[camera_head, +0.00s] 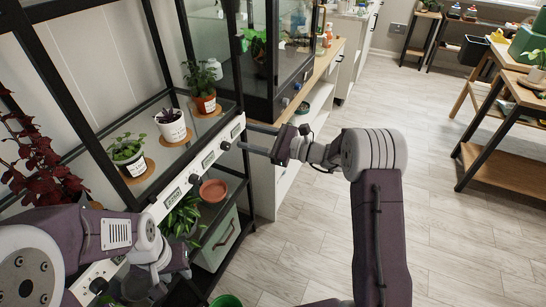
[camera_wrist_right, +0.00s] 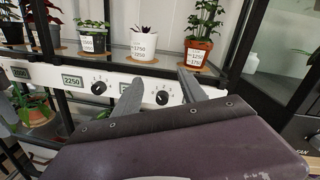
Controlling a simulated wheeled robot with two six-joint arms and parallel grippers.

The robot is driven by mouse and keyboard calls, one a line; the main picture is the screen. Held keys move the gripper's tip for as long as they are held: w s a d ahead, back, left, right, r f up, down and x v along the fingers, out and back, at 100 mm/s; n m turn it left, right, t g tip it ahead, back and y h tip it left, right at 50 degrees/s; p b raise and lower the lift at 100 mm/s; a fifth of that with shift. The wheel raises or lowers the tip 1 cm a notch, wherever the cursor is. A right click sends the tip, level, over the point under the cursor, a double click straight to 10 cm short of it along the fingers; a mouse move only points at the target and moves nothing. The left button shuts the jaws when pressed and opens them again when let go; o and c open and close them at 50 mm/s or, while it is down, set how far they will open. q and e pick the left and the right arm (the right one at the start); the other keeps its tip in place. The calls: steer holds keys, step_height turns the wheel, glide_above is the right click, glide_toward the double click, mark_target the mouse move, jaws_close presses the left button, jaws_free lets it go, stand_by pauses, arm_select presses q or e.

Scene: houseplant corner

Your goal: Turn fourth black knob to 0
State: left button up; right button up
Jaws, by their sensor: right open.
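A white panel (camera_head: 205,160) runs along the shelf front with black knobs and small number displays. The knob nearest its far end (camera_head: 225,145) looks to be the fourth. In the right wrist view this knob (camera_wrist_right: 162,98) appears between my fingers, with dial marks around it; its pointer is too small to read. Another knob (camera_head: 194,179) sits nearer; it also shows in the wrist view (camera_wrist_right: 99,88). My right gripper (camera_head: 245,136) is open and empty, its fingers reaching toward the panel's far end. Contact is not visible. My left gripper (camera_head: 162,276) is at lower left, its fingers unclear.
Potted plants on cork coasters stand on the glass shelf above the panel, including a terracotta pot (camera_head: 205,103) and a white pot (camera_head: 172,128). Black shelf posts frame the panel. A green drawer (camera_head: 217,242) is below.

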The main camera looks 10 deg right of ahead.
steer(key=m+b, duration=0.1)
glide_toward(229, 147)
steer(key=shift+t+h, duration=0.3)
steer(key=shift+h, duration=0.2)
steer(key=x, duration=0.2)
steer(key=b+x, duration=0.1)
steer(key=x, duration=0.5)
steer(key=shift+s+a+r, duration=0.2)
steer(key=shift+s+r, duration=0.05)
steer(key=shift+r, duration=0.1)
arm_select(q)
steer(key=f, duration=0.3)
steer(key=s+f, duration=0.1)
steer(key=shift+a+f, duration=0.25)
steer(key=shift+b, duration=0.3)
arm_select(e)
jaws_close()
